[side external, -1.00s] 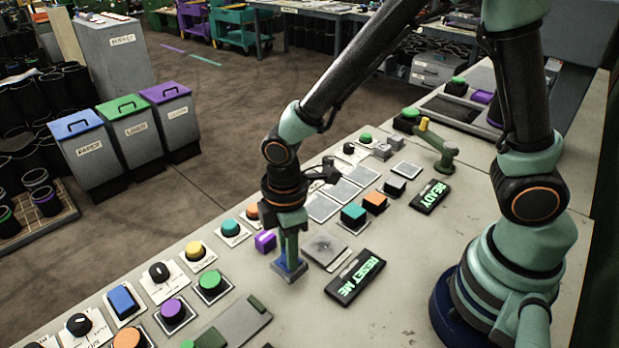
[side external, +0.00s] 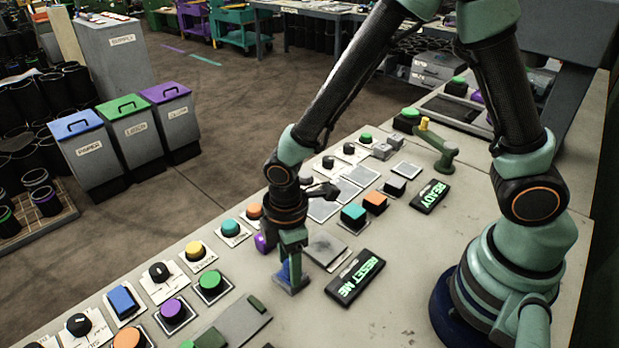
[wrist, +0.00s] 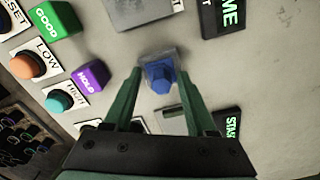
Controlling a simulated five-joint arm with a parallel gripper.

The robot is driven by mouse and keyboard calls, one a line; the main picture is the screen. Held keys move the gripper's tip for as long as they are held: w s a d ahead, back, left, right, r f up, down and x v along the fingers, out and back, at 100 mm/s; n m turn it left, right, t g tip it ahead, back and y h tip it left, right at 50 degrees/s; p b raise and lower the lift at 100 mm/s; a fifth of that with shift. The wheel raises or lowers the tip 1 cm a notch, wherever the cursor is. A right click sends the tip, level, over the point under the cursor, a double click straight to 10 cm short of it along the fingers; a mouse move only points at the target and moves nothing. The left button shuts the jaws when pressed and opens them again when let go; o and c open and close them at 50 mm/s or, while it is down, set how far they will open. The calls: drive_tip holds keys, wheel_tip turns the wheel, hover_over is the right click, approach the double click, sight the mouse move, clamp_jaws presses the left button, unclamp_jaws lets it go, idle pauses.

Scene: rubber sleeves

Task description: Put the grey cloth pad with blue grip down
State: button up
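The grey cloth pad with blue grip (side external: 291,287) appears to rest flat on the bench under my gripper (side external: 293,270). In the wrist view its blue grip (wrist: 160,78) stands upright on the squarish grey base, between the two green fingers of my gripper (wrist: 161,71). In the side view the fingers hide part of the grip.
A purple block (wrist: 90,76) stands left of the pad in the wrist view. Bare bench surface lies in front of the pad.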

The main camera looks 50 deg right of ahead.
wheel_tip(320, 180, up, 12)
drive_tip(key=s+d+r+m+t, duration=0.1)
drive_tip(key=d+r+m+t, duration=0.1)
drive_tip(key=d+r+m, duration=0.3)
drive_tip(key=s+d+r+m+t, duration=0.1)
drive_tip(key=d+r+m+t, duration=0.2)
drive_tip(key=d+r+m, duration=0.2)
drive_tip(key=d+m, duration=0.3)
drive_tip(key=d, duration=0.3)
drive_tip(key=shift+r+m+t, duration=0.3)
drive_tip(key=shift+r, duration=0.1)
